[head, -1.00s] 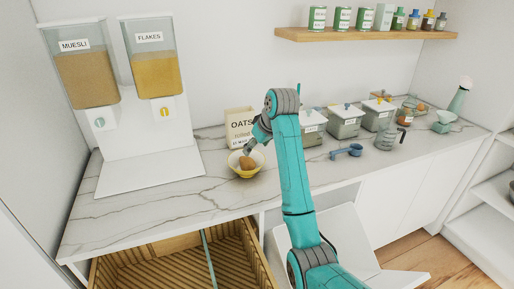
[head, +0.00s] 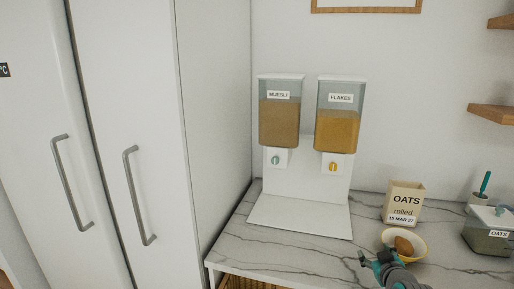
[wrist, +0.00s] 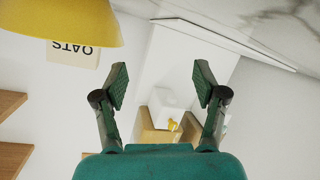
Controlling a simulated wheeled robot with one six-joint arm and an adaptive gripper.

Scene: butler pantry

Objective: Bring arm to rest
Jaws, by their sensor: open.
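My gripper (head: 374,264) shows at the bottom right of the head view, just in front of the yellow bowl (head: 387,235). In the wrist view my gripper (wrist: 161,76) has its two green fingers spread wide with nothing between them. The bowl also fills the top left corner of the wrist view (wrist: 50,22), beside the fingers and apart from them. A brown, rounded thing (head: 404,244) lies in the bowl. Most of my arm is out of the head view.
An oats box (head: 405,202) stands behind the bowl, and a lidded oats container (head: 488,232) stands to its right. The muesli and flakes dispenser (head: 300,212) stands left on the marble counter (head: 300,255). Tall white doors (head: 140,120) with handles are at the left.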

